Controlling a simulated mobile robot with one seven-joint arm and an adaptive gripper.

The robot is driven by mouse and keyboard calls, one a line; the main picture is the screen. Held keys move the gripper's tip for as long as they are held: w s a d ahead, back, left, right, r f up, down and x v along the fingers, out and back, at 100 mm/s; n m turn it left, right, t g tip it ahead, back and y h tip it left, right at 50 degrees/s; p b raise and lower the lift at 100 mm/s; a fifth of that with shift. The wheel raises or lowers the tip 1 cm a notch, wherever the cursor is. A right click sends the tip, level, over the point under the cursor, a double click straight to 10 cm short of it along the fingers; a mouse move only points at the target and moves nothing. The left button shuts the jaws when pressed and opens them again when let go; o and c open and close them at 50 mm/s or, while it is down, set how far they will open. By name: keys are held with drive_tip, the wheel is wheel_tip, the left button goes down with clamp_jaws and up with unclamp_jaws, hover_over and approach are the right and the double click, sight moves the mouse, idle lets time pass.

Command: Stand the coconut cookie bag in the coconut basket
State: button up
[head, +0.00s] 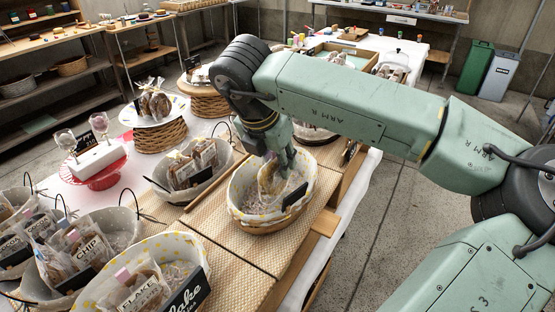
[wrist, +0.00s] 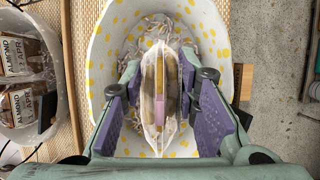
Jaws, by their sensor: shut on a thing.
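My gripper (head: 281,160) points down into a basket (head: 250,219) with a white, yellow-dotted liner. In the wrist view its purple finger pads (wrist: 160,88) are on either side of a clear cookie bag (wrist: 158,62), and it is shut on that bag. The bag is upright, inside the rim of the basket (wrist: 104,55), above or among paper shreds. In the head view the bag (head: 268,180) is partly hidden by my gripper. Its label is not readable, and I cannot tell whether its bottom touches the basket floor. The basket's black tag (head: 295,195) is not readable.
A grey-lined basket of almond bags (head: 190,172) stands close on the left. Another dotted basket (head: 190,250) holds a bag marked FLAKE (head: 140,290).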

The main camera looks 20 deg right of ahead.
drive_tip(key=shift+f+b, duration=0.45)
drive_tip(key=shift+b, duration=0.15)
drive_tip(key=o, duration=0.9)
drive_tip(key=shift+c, duration=0.2)
